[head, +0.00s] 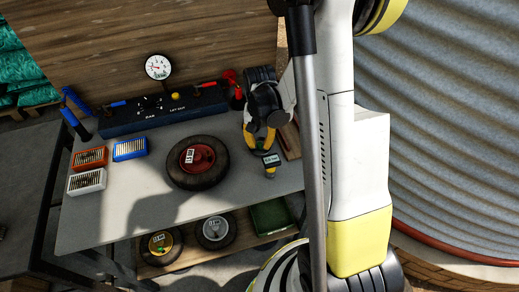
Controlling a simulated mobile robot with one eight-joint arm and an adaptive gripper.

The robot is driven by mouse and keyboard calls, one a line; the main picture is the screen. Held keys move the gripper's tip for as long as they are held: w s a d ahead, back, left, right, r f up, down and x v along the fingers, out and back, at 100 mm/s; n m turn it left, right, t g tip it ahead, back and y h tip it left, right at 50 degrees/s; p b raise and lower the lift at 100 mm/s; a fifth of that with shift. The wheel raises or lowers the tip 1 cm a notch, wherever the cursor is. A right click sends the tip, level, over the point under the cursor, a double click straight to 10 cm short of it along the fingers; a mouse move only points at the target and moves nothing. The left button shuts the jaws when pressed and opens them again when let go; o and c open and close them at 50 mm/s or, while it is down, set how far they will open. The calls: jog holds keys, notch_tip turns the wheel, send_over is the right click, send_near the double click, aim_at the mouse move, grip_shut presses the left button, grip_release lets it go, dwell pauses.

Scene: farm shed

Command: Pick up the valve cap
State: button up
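My gripper (260,150), dark with yellow fingers, points down over the right part of the grey workbench (120,208). A small dark item with a pale label and a yellowish lower end (270,165) shows just below and right of the fingertips. It may be the valve cap, but it is too small to be sure. I cannot tell whether the fingers touch it or how far apart they are. No other small cap can be made out on the bench.
A wheel with a red hub (197,159) lies left of my gripper. Orange (90,158), blue (129,150) and white (86,182) boxes stand at left. A long dark gauge unit (163,112) lines the back. The front left is clear.

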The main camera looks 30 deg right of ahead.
jog(key=shift+f, duration=0.4)
jog(key=shift+r, duration=0.15)
jog(key=c, duration=0.4)
